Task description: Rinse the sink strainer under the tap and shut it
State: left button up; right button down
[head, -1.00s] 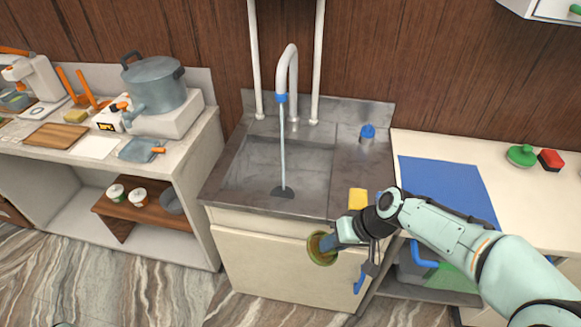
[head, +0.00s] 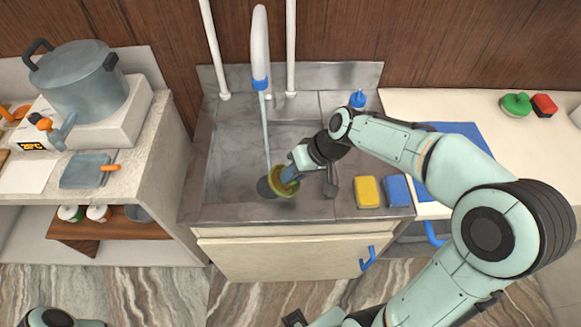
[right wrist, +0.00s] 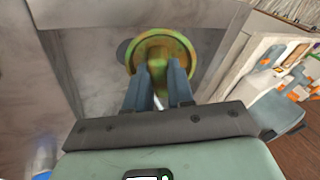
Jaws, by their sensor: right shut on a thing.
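The sink strainer (head: 279,191), a round dish in patchy green and yellow, is over the sink basin (head: 225,172), near its front. It also shows in the right wrist view (right wrist: 160,45), face-on between my fingertips. My right gripper (head: 289,174) is shut on it, and its blue-grey fingers hide part of it. The tap (head: 260,50) is running; its thin stream (head: 266,130) comes down just left of the strainer. I cannot tell whether water touches it. A dark drain spot (head: 264,189) lies beside and behind the strainer.
A yellow sponge (head: 367,191) and a blue sponge (head: 397,191) lie on the sink's right ledge. A large pot (head: 78,80) stands on the left counter. The basin's left side is clear.

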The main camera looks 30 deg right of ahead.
jog(key=shift+w+d, duration=0.15)
jog(key=shift+w, duration=0.45)
pick_arm(q)
jog(key=w+r+p, duration=0.4)
jog(key=w+r, duration=0.1)
jog(key=r, duration=0.1)
jog(key=shift+r+t+p, duration=0.25)
jog(key=shift+t+p, duration=0.05)
jog(key=shift+p, duration=0.1)
pick_arm(e)
jog(key=w+d+f, duration=0.2)
jog(key=w, duration=1)
jog(key=shift+f, duration=0.3)
jog(key=shift+s+d, duration=0.1)
jog(key=shift+d, duration=0.05)
pick_arm(q)
jog(key=shift+s+f, duration=0.2)
pick_arm(e)
jog(key=shift+s+d, duration=0.15)
jog(key=shift+d, duration=0.35)
jog(key=shift+a, duration=0.15)
pick_arm(q)
jog(key=shift+s+f, duration=0.1)
pick_arm(e)
jog(key=shift+a, duration=0.45)
jog(key=shift+d, duration=0.1)
